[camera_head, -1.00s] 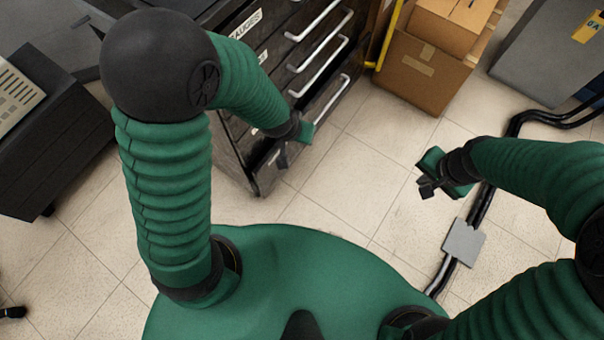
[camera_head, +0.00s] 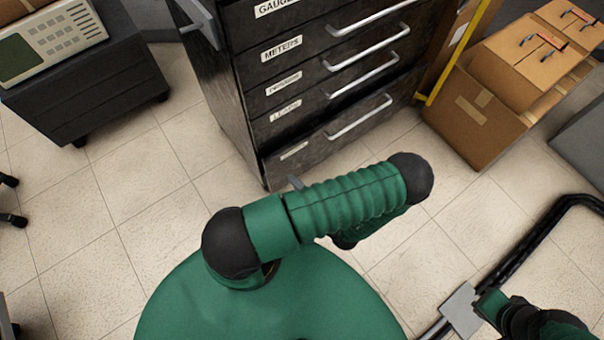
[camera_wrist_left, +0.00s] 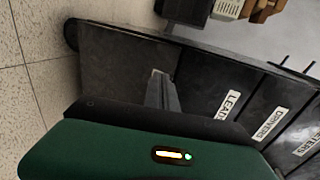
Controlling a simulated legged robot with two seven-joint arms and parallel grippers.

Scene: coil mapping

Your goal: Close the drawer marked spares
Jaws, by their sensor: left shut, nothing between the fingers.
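A dark metal drawer cabinet (camera_head: 345,60) stands ahead of me, with white labels and bar handles. The label (camera_head: 294,151) on its bottom drawer (camera_head: 375,130) is too blurred to read. That drawer's front appears to stick out a little past the drawers above. My left arm bends right then back. Only a grey tip of my left gripper (camera_head: 296,182) shows, in front of the bottom drawer's left end. In the left wrist view the shut, empty fingers (camera_wrist_left: 161,88) are over the dark bottom drawer front (camera_wrist_left: 125,65); contact is unclear. My right gripper (camera_head: 488,303) is at lower right, away from the cabinet.
Cardboard boxes (camera_head: 480,115) and a yellow rail (camera_head: 462,50) stand right of the cabinet. A dark wheeled unit (camera_head: 95,85) with an instrument (camera_head: 55,42) is at left. Black cables (camera_head: 525,240) run over the floor at right. Tiled floor before the cabinet is clear.

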